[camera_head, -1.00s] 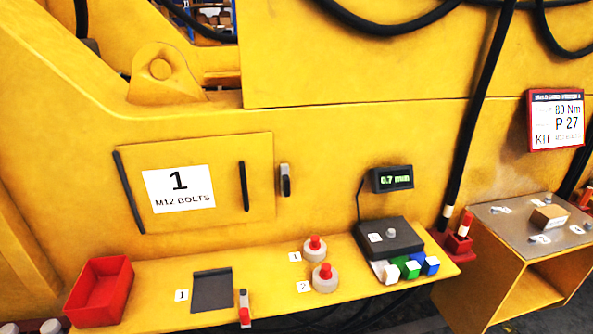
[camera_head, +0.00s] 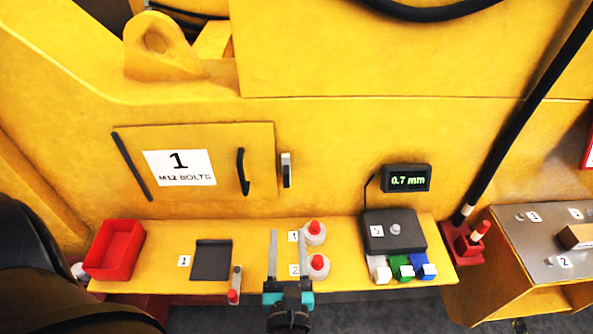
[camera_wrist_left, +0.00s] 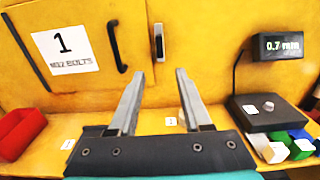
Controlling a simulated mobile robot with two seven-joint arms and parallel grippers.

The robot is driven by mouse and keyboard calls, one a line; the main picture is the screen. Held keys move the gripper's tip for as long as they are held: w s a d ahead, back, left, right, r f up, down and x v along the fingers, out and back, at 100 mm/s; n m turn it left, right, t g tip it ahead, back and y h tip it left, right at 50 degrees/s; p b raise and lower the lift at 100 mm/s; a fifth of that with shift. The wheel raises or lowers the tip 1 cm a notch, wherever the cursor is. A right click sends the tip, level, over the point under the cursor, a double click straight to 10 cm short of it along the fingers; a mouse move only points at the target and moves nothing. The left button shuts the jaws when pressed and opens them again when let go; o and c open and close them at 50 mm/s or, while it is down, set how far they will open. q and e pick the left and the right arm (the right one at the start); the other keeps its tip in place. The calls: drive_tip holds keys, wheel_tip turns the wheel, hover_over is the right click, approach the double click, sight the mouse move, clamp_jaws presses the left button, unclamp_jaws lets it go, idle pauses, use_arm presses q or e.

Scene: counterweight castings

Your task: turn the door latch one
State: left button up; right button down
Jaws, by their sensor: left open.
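The door latch (camera_head: 286,170) is a small grey and black upright handle on the yellow panel, just right of door 1 (camera_head: 225,143). The door looks shut, with a white "1 M12 BOLTS" label and a black bar handle (camera_head: 243,171). The latch also shows in the left wrist view (camera_wrist_left: 158,42), above and between my fingers. My left gripper (camera_head: 288,236) is open and empty, over the shelf below the latch and apart from it. It also shows in the left wrist view (camera_wrist_left: 156,85). My right gripper is not in view.
The shelf holds a red bin (camera_head: 114,250), a dark plate (camera_head: 211,260), two red-topped white bottles (camera_head: 315,232), a dark scale-like box (camera_head: 393,232) and coloured blocks (camera_head: 403,268). A display (camera_head: 407,178) reads 0.7 mm. The panel around the latch is clear.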

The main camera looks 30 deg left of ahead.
sight(286, 180)
use_arm(q)
drive_tip(key=x, duration=1)
drive_tip(key=r+x, duration=0.1)
drive_tip(key=x, duration=0.4)
drive_tip(key=shift+w, duration=0.1)
clamp_jaws()
